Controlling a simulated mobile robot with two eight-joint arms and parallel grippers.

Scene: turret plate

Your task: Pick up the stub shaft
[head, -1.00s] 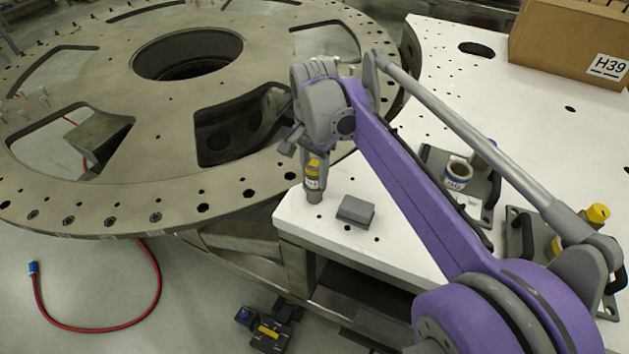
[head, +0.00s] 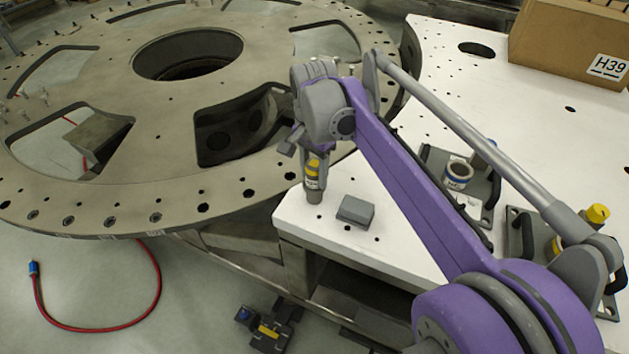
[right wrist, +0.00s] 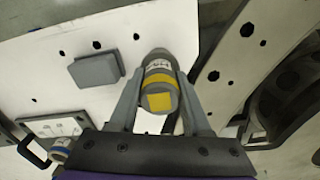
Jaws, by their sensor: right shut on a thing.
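The stub shaft (head: 313,181) is a short grey cylinder with a yellow band and a white label. It stands upright at the left corner of the white table (head: 290,215). My right gripper (head: 313,165) comes down on it from above. In the right wrist view the stub shaft (right wrist: 159,82) shows a yellow square on its end, and the two fingers of my right gripper (right wrist: 160,105) are shut on its sides. I cannot tell whether its lower end touches the table. My left gripper is not in view.
A grey block (head: 355,211) lies right beside the shaft. The large turret plate (head: 120,190) with cut-outs is at left. Fixtures with black handles (head: 465,180) and a cardboard box (head: 575,40) are on the table at right. A red hose (head: 155,290) lies on the floor.

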